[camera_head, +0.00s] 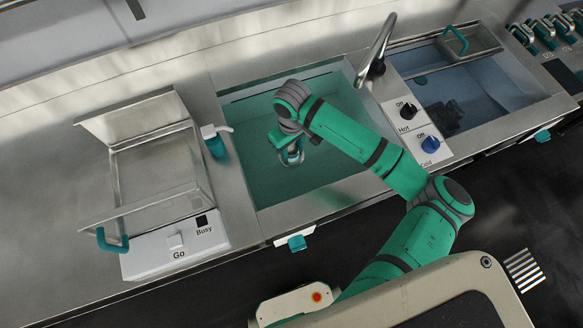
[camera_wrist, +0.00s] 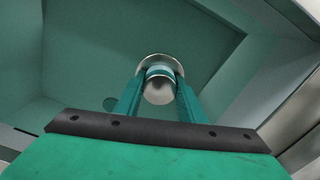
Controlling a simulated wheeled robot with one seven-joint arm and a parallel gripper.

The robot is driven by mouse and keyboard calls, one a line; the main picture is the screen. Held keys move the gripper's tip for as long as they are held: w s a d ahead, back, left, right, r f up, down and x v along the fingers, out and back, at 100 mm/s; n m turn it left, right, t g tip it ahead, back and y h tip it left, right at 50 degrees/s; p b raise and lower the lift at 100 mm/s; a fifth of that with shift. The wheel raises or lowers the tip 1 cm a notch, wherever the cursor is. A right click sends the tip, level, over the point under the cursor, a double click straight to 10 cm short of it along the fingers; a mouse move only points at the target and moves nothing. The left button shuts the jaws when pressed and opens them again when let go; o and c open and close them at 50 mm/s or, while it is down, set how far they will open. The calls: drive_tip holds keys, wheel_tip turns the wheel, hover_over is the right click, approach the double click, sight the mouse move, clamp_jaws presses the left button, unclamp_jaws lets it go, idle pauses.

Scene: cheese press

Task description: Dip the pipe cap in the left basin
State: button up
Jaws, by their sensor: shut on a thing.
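The pipe cap (camera_wrist: 158,90) is a shiny silver metal piece with a round rim. My gripper (camera_wrist: 160,85) is shut on it, with one green finger on each side in the wrist view. In the head view my gripper (camera_head: 291,152) is over the left basin (camera_head: 262,112), which looks green inside. The cap (camera_head: 293,158) shows there only as a small silver shape at the fingertips. I cannot tell whether it touches the liquid or the basin floor.
A right basin (camera_head: 500,72) with a dark object (camera_head: 446,117) and a basket (camera_head: 470,42) lies beyond the tap (camera_head: 376,55) and the hot and cold knobs. A soap dispenser (camera_head: 216,144) and an open metal machine with a Go button (camera_head: 176,241) stand left of the left basin.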

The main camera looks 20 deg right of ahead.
sight(292, 149)
drive_tip(key=shift+r, duration=0.1)
wheel_tip(292, 149, up, 18)
idle(1.2)
idle(0.3)
